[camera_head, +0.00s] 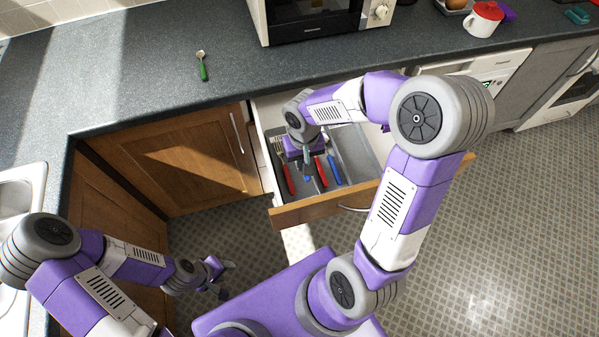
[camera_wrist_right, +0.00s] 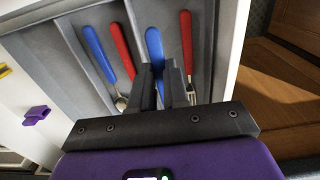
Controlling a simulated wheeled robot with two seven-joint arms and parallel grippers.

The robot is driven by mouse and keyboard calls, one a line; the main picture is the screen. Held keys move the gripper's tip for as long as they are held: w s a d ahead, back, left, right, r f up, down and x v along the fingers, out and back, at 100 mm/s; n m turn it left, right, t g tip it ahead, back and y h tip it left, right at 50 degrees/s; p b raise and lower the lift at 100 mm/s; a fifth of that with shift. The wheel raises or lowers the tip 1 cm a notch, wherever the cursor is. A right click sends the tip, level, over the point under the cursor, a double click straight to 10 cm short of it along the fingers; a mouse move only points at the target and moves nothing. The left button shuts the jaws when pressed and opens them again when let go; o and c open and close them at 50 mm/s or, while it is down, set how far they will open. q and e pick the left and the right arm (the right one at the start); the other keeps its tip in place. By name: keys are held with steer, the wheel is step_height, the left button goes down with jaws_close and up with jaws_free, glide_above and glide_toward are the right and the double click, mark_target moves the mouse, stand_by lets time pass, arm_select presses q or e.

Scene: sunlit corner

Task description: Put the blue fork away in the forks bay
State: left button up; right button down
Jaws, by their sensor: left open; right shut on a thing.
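My right gripper (camera_head: 306,161) is down over the open drawer (camera_head: 290,212). In the right wrist view the gripper (camera_wrist_right: 168,88) is shut on the blue fork (camera_wrist_right: 155,45), whose blue handle sticks out past the fingers. Its metal end is hidden by the gripper. The fork is over or in the same bay as a red-handled piece (camera_wrist_right: 187,45); I cannot tell if it touches the bottom. In the head view tines show at the left of this bay. My left gripper (camera_head: 224,279) is open and empty, low over the floor.
The neighbouring bay holds another blue-handled piece (camera_head: 335,170) and a red-handled piece (camera_head: 320,172). Thin dividers separate the bays. A green-handled spoon (camera_head: 202,66) lies on the counter (camera_head: 150,75). A microwave (camera_head: 310,18) and a red-and-white pot (camera_head: 483,18) stand further back.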

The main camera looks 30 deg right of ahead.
mark_target(303, 179)
step_height(303, 179, down, 6)
steer(key=shift+b, duration=0.95)
steer(key=shift+f, duration=0.25)
steer(key=c, duration=1.6)
jaws_free()
steer(key=shift+f+b, duration=0.1)
steer(key=shift+b, duration=0.25)
steer(key=shift+o, duration=1)
steer(key=shift+r, duration=0.2)
